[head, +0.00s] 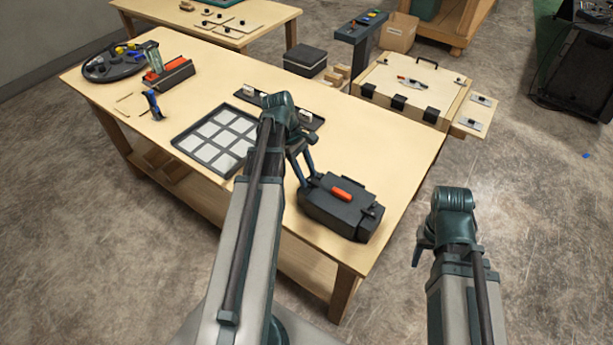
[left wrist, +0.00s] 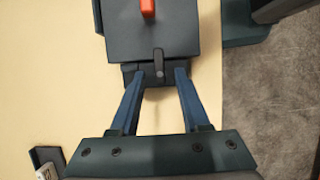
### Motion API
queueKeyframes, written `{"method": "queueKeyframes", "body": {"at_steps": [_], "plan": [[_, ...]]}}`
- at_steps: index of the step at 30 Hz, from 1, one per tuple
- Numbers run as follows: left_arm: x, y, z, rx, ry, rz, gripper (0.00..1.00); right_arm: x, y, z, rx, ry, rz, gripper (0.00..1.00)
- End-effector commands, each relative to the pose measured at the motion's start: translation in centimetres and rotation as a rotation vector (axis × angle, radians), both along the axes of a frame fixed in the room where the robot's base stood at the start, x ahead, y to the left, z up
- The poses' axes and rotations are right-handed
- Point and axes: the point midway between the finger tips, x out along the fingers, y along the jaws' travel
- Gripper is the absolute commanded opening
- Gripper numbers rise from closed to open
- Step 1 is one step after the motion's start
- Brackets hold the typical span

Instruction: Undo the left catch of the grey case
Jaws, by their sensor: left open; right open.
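The dark grey case (head: 345,222) lies shut on the near right part of the table, with an orange-red handle (head: 347,189) on its lid. My left gripper (head: 307,178) is at the case's left end, fingers pointing down to it. In the left wrist view, the left catch (left wrist: 158,64) is a small dark lever with a round end on the edge of the case (left wrist: 130,40). My open left gripper (left wrist: 160,72) has one finger on each side of it; I cannot tell whether they touch. My right gripper (head: 421,254) is open and empty, off the table's right side.
A tray of pale squares (head: 178,145) and a dark rail (head: 312,120) lie left of and behind the case on the table (head: 345,150). A wooden box with black catches (head: 380,77) stands at the back right. The table's right edge is close to the case.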

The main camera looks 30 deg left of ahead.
Motion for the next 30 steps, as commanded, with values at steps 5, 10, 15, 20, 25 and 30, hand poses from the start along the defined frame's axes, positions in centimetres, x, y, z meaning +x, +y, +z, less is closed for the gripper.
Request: {"method": "queueKeyframes", "body": {"at_steps": [5,10,15,20,25,30], "plan": [[0.01,0.02,0.07,0.000,0.000,0.000,0.35,0.00,0.00,0.07,0.000,0.000,0.000,0.50],[0.00,0.03,0.06,0.000,0.000,0.000,0.05,0.00,0.00,0.06,0.000,0.000,0.000,0.50],[0.00,0.03,0.06,0.000,0.000,0.000,0.00,0.00,0.00,0.06,0.000,0.000,0.000,0.50],[0.01,0.04,0.06,0.000,0.000,-0.001,0.00,0.00,0.00,0.06,0.000,0.000,0.000,0.50],[0.11,0.04,0.06,0.000,0.000,-0.030,0.00,0.00,0.00,0.06,0.000,0.000,0.000,0.50],[0.29,0.05,0.05,0.000,0.001,-0.117,0.00,0.00,0.01,0.06,0.000,0.000,0.000,0.50]]}}
